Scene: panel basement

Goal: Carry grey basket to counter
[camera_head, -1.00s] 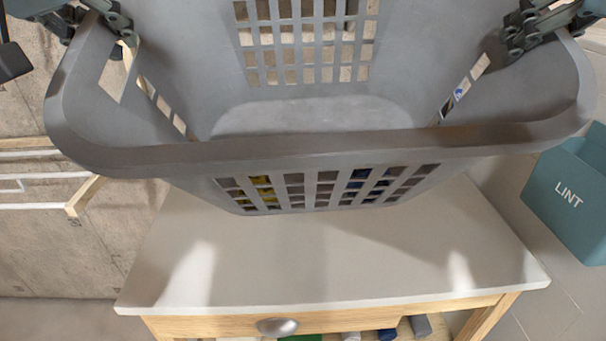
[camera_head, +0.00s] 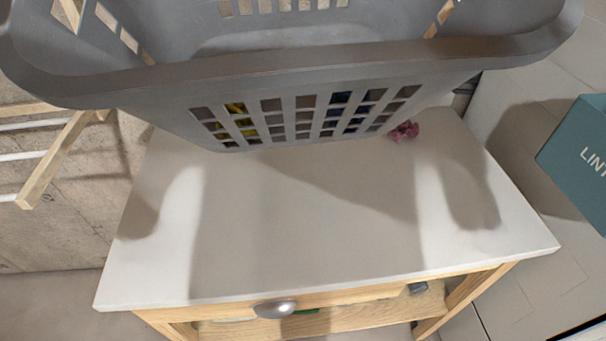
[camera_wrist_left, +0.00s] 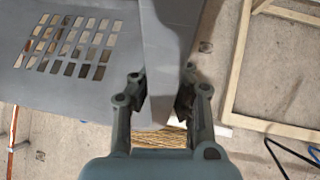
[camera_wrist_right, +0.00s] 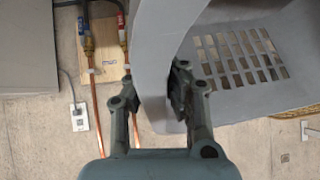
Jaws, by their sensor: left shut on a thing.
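The grey basket (camera_head: 270,85) fills the top of the head view, over the back part of the white-topped counter (camera_head: 300,235). Its slotted side faces me, and yellow and blue bits show through the slots. Whether its bottom touches the counter I cannot tell. In the left wrist view my left gripper (camera_wrist_left: 160,100) is shut on the basket's rim (camera_wrist_left: 168,40). In the right wrist view my right gripper (camera_wrist_right: 155,90) has its fingers on both sides of the rim (camera_wrist_right: 155,55) and looks shut on it. Neither gripper shows in the head view.
A small pink crumpled thing (camera_head: 404,131) lies at the counter's back right, by the basket. The counter's front is clear. A teal LINT bin (camera_head: 580,160) stands to the right. A wooden rack (camera_head: 55,160) stands at the left.

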